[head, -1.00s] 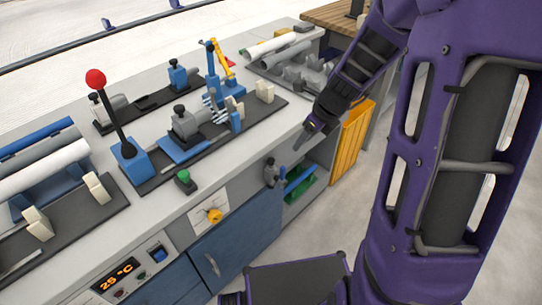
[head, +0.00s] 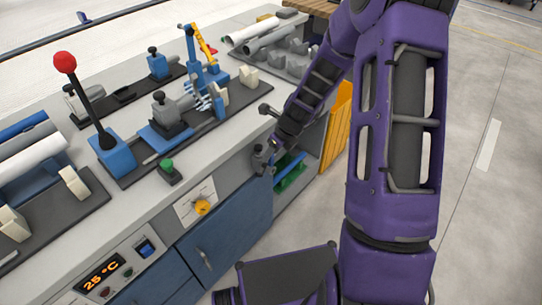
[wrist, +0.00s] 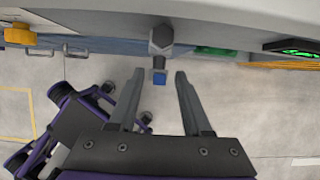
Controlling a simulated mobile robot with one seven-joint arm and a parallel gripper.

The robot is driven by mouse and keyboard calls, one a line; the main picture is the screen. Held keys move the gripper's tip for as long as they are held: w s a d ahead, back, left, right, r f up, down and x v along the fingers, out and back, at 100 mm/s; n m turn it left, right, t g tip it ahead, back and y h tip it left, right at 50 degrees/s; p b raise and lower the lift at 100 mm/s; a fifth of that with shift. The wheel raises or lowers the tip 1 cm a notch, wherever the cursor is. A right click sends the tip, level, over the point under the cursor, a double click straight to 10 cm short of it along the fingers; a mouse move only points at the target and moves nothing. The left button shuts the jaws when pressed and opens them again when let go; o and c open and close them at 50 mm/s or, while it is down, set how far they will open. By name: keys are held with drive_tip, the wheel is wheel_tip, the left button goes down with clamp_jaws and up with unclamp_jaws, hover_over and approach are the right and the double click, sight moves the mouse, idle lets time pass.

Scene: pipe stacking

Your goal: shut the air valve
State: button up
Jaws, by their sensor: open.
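The air valve appears to be the small grey fitting (head: 261,160) on the front of the bench. No contact shows between the fingers and the valve. In the head view my gripper (head: 272,148) is at the valve, and my arm hides part of that area.
A yellow knob (head: 202,207) on a white panel sits left of the valve. A green button (head: 168,170) stands on the bench edge above. An open shelf with a green bin (head: 290,172) and a yellow panel (head: 337,125) are to the right. The floor is clear.

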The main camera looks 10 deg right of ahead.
drive_tip(key=shift+w+a+f, duration=0.15)
drive_tip(key=shift+w+f, duration=0.05)
drive_tip(key=shift+f, duration=0.4)
clamp_jaws()
idle(1.1)
